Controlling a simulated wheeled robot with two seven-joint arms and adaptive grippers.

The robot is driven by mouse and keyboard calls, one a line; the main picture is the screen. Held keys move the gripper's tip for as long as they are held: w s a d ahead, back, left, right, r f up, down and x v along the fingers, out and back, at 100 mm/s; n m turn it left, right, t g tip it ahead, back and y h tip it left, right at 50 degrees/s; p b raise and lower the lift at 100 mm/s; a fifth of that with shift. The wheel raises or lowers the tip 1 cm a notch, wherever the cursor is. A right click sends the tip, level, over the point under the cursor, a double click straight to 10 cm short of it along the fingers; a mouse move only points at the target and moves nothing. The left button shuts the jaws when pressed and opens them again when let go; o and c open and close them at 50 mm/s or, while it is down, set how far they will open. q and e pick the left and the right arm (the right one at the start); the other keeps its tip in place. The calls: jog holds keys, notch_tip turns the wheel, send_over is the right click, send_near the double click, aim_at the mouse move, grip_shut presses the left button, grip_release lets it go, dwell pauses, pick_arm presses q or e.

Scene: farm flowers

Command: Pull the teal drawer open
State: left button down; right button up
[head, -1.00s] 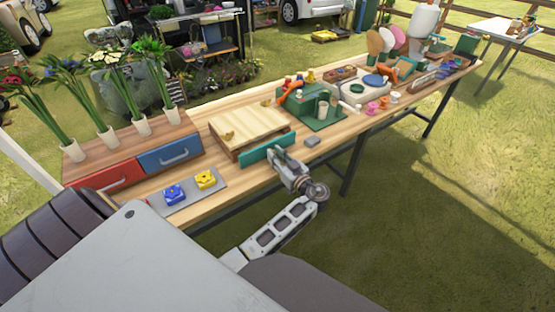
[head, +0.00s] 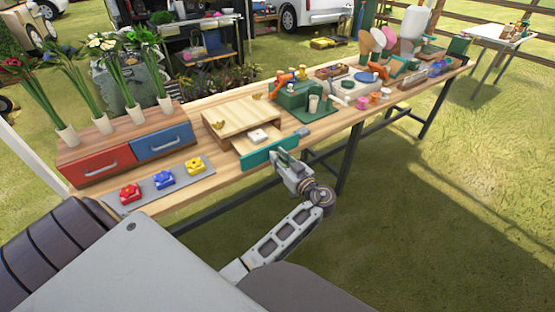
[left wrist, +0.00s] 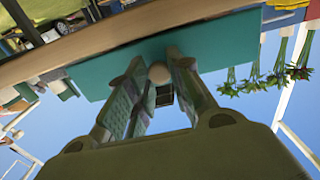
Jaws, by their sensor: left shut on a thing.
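The teal drawer (head: 270,152) stands partly out of its light wooden cabinet (head: 240,116). A small white block (head: 258,136) shows inside it. My left gripper (head: 282,157) is at the drawer's front face. In the left wrist view the teal front (left wrist: 215,42) fills the space before my left gripper (left wrist: 160,80), whose fingers are closed on a small pale knob (left wrist: 159,73). The fingers partly hide the knob. My right gripper is not in view.
Left of the cabinet is a unit with a red drawer (head: 100,165) and a blue drawer (head: 162,142). A grey tray (head: 145,191) holds red, blue and yellow pieces. A small grey block (head: 302,131) lies right of the teal drawer. Grass is clear in front.

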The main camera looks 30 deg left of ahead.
pick_arm(q)
jog(key=shift+d+r, duration=0.1)
jog(key=c, duration=1.3)
grip_release()
jog(key=shift+r, duration=4.95)
